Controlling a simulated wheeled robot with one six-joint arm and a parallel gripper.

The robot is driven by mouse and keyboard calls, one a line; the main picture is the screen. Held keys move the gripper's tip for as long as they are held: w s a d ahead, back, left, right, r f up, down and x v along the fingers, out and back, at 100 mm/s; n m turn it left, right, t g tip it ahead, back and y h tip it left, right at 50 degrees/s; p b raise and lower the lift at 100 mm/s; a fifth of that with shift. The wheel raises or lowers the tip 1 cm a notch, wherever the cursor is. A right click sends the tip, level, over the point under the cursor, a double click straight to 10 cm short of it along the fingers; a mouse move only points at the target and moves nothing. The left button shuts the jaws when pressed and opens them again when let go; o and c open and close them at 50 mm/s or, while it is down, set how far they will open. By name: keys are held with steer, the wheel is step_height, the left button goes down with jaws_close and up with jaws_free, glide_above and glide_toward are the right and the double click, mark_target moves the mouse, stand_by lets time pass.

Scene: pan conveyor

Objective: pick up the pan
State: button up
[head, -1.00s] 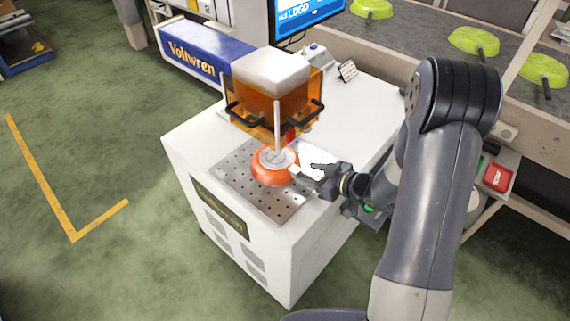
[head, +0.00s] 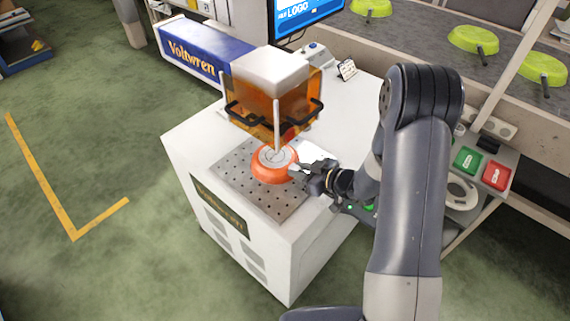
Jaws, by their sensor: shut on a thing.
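My gripper is at the pan's right side and is shut on the pan; the jaws and the handle are small and partly hidden, so the exact grip is hard to see. I cannot tell whether the pan is clear of the plate.
The perforated plate (head: 230,180) lies beneath an orange transparent guard (head: 305,88) with black handles and an upright post. A conveyor (head: 420,45) with several green pans is at the upper right. Green and red buttons (head: 482,168) are right of my arm.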

jaws_close()
steer(key=shift+r, duration=0.1)
